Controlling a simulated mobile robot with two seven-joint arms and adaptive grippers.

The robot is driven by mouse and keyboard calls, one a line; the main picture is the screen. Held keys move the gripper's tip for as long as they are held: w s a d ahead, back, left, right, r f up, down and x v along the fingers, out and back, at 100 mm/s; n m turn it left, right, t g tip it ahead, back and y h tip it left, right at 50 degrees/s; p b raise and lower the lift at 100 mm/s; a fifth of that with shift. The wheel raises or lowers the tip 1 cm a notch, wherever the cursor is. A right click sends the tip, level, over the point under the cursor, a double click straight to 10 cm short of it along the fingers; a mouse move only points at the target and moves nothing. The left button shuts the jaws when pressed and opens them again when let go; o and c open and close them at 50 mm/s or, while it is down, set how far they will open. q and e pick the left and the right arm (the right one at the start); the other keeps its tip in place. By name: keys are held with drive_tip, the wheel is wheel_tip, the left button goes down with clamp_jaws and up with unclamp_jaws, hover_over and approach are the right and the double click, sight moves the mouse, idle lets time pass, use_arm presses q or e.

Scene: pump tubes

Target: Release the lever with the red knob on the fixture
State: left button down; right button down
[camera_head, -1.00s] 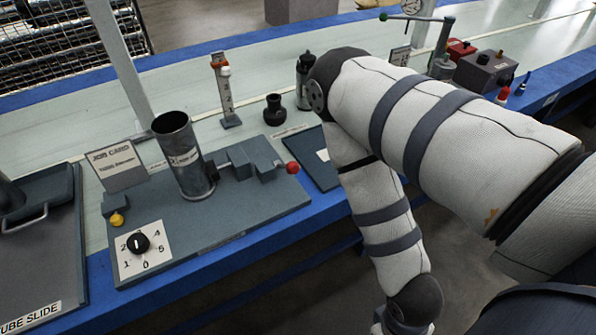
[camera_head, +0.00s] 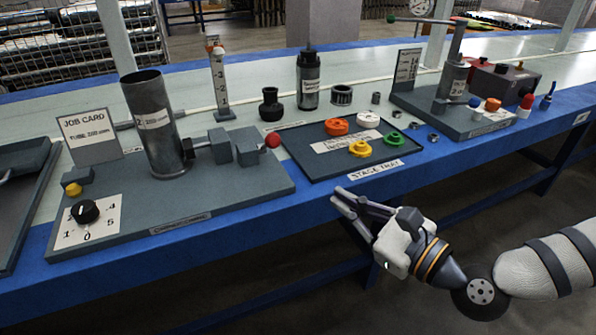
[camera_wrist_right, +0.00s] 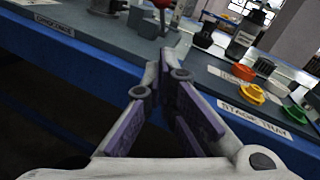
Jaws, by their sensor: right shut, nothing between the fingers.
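The fixture (camera_head: 235,190) is a grey base plate holding an upright metal cylinder (camera_head: 157,125) and grey blocks. The lever's red knob (camera_head: 272,140) sticks out at the right end of the blocks; it also shows at the top of the right wrist view (camera_wrist_right: 162,4). My right gripper (camera_head: 340,202) is shut and empty, in front of the blue table edge, below and to the right of the knob and apart from it. Its purple-padded fingers (camera_wrist_right: 166,66) fill the middle of the right wrist view. My left gripper is out of view.
The stage tray (camera_head: 312,165) with orange, white, yellow and green rings lies right of the fixture. A dark bottle (camera_head: 308,80) and a black fitting (camera_head: 271,106) stand behind. The dial (camera_head: 85,211) is at the fixture's front left. The floor before the table is free.

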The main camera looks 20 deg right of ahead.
sight(268, 143)
drive_tip(key=shift+w+a, duration=0.1)
drive_tip(key=x, duration=0.3)
drive_tip(key=r+x, duration=0.1)
drive_tip(key=x, duration=0.7)
drive_tip(key=shift+w+a+r, duration=0.15)
drive_tip(key=shift+a+r, duration=0.15)
drive_tip(key=shift+a, duration=0.1)
drive_tip(key=shift+w+a+r, duration=0.3)
drive_tip(key=shift+w+r, duration=0.1)
drive_tip(key=shift+w, duration=0.1)
